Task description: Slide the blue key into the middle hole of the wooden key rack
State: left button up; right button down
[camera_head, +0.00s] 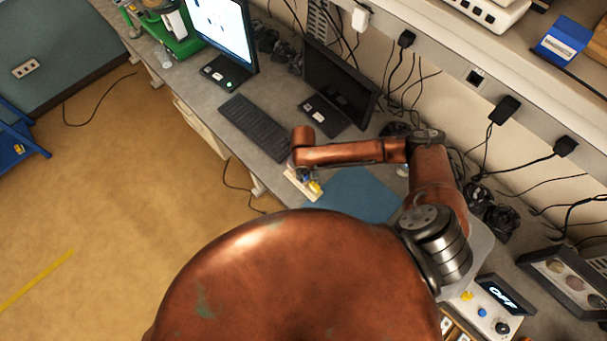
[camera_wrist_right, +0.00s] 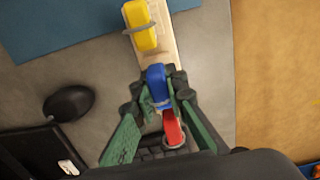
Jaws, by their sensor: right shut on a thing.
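The wooden key rack (camera_wrist_right: 151,47) lies along the bench edge; it also shows in the head view (camera_head: 291,182). A yellow key (camera_wrist_right: 140,27) is at the rack's upper end in the wrist view. A red key (camera_wrist_right: 171,127) is at the lower end, between my fingers' bases. The blue key (camera_wrist_right: 157,82) is between these two, over the rack's middle. My right gripper (camera_wrist_right: 160,88) is shut on the blue key. The fingers hide the middle hole, so I cannot tell how deep the key sits. My left gripper is not in view.
A blue mat (camera_head: 352,194) lies beside the rack. A keyboard (camera_head: 255,126), a black mouse (camera_wrist_right: 69,104) and a dark monitor (camera_head: 339,83) are close by. The bench drops to the tan floor (camera_wrist_right: 275,65) beside the rack. Cables hang at the wall.

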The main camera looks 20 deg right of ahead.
jog(key=c, duration=1.8)
grip_release()
jog(key=shift+c, duration=0.2)
jog(key=shift+o, duration=0.5)
jog(key=shift+o, duration=1.4)
jog(key=shift+r, duration=0.1)
jog(key=shift+r+p, duration=1.25)
jog(key=shift+p, duration=0.15)
jog(key=shift+r, duration=2.15)
